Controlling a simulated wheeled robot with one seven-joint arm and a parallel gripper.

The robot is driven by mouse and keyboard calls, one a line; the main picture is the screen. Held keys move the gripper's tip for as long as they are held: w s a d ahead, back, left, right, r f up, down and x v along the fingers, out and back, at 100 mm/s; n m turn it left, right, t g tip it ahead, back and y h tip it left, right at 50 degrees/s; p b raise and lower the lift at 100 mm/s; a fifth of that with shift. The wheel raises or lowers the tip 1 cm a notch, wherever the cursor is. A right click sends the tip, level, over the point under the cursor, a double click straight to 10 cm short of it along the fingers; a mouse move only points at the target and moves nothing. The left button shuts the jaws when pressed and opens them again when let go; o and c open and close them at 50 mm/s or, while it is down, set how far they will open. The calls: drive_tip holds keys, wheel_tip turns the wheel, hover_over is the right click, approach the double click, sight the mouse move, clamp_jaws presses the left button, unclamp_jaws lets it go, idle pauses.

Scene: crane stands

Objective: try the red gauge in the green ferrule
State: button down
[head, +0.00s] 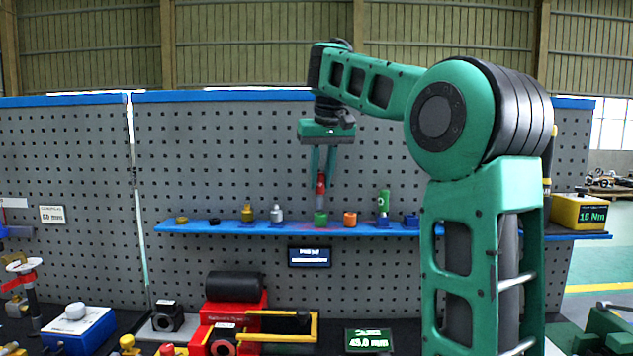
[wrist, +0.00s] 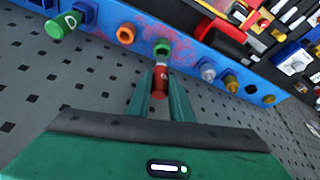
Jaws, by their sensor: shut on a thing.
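The red gauge (head: 321,185) is held upright between the fingers of my gripper (head: 321,178), which points down above the blue shelf. The green ferrule (head: 321,218) stands on the shelf directly below the gauge. In the wrist view, my gripper (wrist: 160,88) is shut on the red gauge (wrist: 160,82), and its grey lower end lies close to the green ferrule (wrist: 161,47).
The blue shelf (head: 285,229) also holds an orange ferrule (head: 350,218) just right of the green one, a silver piece (head: 277,214) and a brass piece (head: 247,213) to the left, and a green gauge (head: 383,202) farther right. A grey pegboard (head: 230,150) stands behind.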

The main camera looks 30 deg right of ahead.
sight(322, 187)
drive_tip(key=shift+s+a+m+h, duration=0.1)
drive_tip(key=shift+s+m+h, duration=0.25)
drive_tip(key=shift+m, duration=0.75)
drive_tip(key=shift+w, duration=0.1)
idle(0.6)
drive_tip(key=shift+f, duration=1.75)
idle(1.4)
drive_tip(key=shift+w+r, duration=0.1)
drive_tip(key=shift+r, duration=3.05)
